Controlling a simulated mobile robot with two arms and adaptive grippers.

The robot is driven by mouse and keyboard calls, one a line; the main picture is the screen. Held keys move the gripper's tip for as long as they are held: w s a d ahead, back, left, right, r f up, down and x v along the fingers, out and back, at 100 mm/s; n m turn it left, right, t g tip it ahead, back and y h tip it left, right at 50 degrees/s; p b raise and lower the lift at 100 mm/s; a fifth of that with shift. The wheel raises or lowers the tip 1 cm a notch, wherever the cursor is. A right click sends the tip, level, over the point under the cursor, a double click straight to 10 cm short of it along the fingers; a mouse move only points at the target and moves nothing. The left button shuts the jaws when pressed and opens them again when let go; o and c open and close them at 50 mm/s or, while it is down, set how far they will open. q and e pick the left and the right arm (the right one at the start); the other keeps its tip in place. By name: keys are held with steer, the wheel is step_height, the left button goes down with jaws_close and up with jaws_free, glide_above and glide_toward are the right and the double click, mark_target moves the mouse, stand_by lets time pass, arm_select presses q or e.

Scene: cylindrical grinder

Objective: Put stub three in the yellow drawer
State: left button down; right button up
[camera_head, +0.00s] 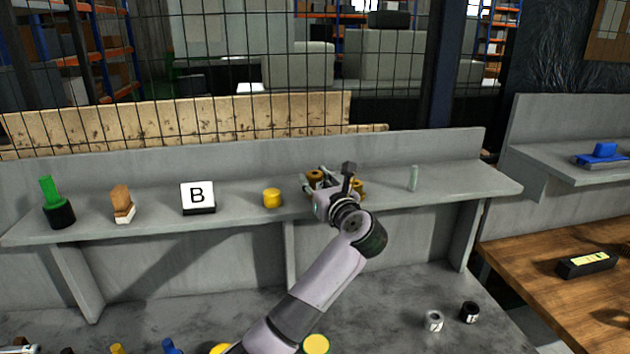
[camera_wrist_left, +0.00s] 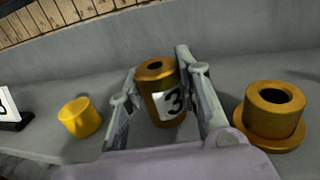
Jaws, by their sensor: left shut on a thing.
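Stub three (camera_wrist_left: 168,106), a bronze cylinder with a dark hole in its top and a white label reading 3, stands upright between the fingers of my left gripper (camera_wrist_left: 160,105) in the left wrist view. The fingers are shut on its sides. In the head view my left gripper (camera_head: 330,185) is over the grey shelf, and the top of stub three (camera_head: 315,175) shows behind it. I cannot tell whether the stub touches the shelf. No yellow drawer is recognisable in either view. My right gripper is not in view.
Two small cylinders (camera_head: 434,321) (camera_head: 469,312) sit lower right.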

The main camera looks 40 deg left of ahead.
arm_select(q)
steer(key=c, duration=1.2)
jaws_free()
